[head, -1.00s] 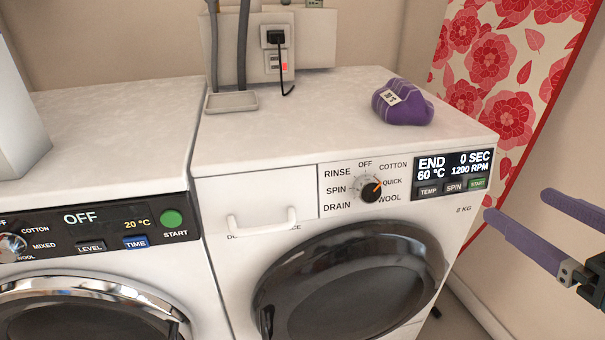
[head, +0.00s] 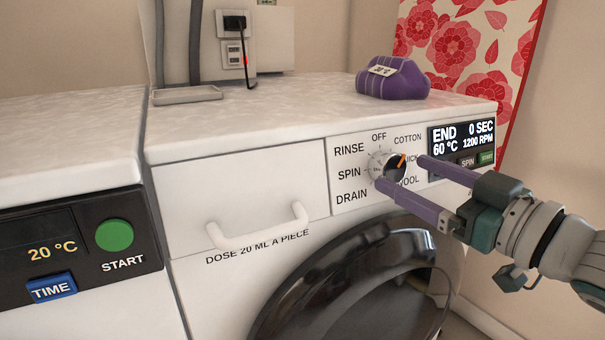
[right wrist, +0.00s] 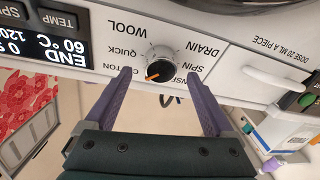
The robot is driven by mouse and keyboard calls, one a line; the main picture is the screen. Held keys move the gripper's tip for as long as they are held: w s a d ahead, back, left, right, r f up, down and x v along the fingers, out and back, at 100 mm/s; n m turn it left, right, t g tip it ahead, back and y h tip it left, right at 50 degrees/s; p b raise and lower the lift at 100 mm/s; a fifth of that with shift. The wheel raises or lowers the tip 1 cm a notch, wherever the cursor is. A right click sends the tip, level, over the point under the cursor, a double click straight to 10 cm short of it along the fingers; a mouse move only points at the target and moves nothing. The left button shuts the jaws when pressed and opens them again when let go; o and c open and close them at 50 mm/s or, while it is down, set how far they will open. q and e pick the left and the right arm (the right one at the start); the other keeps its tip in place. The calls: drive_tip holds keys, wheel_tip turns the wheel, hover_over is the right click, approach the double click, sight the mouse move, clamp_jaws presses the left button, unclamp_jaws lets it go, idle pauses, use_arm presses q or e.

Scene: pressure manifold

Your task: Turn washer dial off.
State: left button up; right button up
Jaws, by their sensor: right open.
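The washer dial (head: 394,166) is a black knob with an orange pointer on the right washer's front panel. The dial also shows in the right wrist view (right wrist: 159,64), which is upside down. My right gripper (head: 400,171) is open, its two purple fingers on either side of the dial. In the right wrist view the knob shows between the fingertips. I cannot tell whether the fingers touch it. My left gripper is not in view.
The washer display (head: 462,136) reads END, 0 SEC. A drawer handle (head: 258,228) sticks out left of the dial, and the round dark door (head: 345,290) is below. A purple bag (head: 393,80) lies on top. A second washer's green START button (head: 114,235) is at left.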

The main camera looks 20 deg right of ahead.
sight(388, 168)
drive_tip(key=shift+w+a, duration=0.25)
drive_tip(key=shift+w, duration=1.05)
drive_tip(key=shift+c, duration=0.3)
drive_tip(key=c, duration=1.3)
